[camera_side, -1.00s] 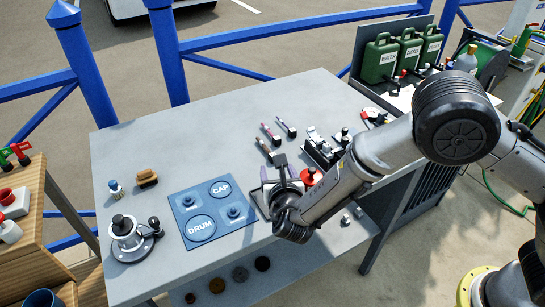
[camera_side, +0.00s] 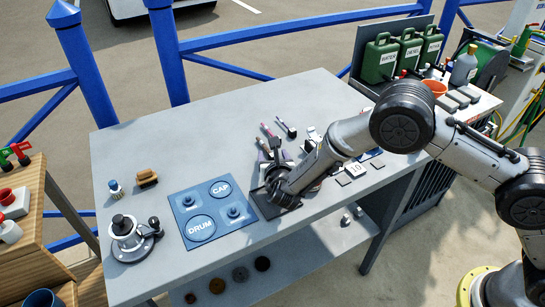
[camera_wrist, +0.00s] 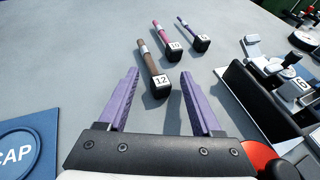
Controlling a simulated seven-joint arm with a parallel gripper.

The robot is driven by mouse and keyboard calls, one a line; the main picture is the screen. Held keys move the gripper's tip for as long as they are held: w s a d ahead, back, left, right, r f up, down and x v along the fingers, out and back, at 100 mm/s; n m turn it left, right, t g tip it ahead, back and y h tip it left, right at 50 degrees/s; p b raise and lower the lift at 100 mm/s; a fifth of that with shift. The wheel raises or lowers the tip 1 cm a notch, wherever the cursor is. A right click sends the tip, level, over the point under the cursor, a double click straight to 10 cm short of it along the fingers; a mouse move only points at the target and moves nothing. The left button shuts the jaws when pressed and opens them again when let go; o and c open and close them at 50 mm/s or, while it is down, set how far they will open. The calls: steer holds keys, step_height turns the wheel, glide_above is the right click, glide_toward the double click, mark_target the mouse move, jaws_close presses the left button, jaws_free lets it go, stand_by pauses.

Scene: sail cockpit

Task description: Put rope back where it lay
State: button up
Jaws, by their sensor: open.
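No coiled rope is visible. Three short rope-like pieces with black numbered end blocks lie on the grey table: a brown one (camera_wrist: 150,58) marked 12, a pink one (camera_wrist: 165,38) marked 10 and a purple one (camera_wrist: 185,25). The side view also shows the pink piece (camera_side: 267,130); the brown one is partly hidden there by my gripper. My gripper (camera_wrist: 160,78) is open, with nothing held. In the wrist view the brown piece's block appears between its purple fingertips; I cannot tell the height. The side view shows my gripper (camera_side: 272,150) over the table.
A lever unit (camera_wrist: 270,85) stands right of my gripper, with a red round part (camera_wrist: 261,154) near the right finger's base. A blue DRUM and CAP mat (camera_side: 212,213), a winch (camera_side: 130,240) and a brush (camera_side: 147,179) are at left. The table's back left is clear.

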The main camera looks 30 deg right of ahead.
jaws_close()
steer(key=shift+r, duration=0.1)
stand_by(0.4)
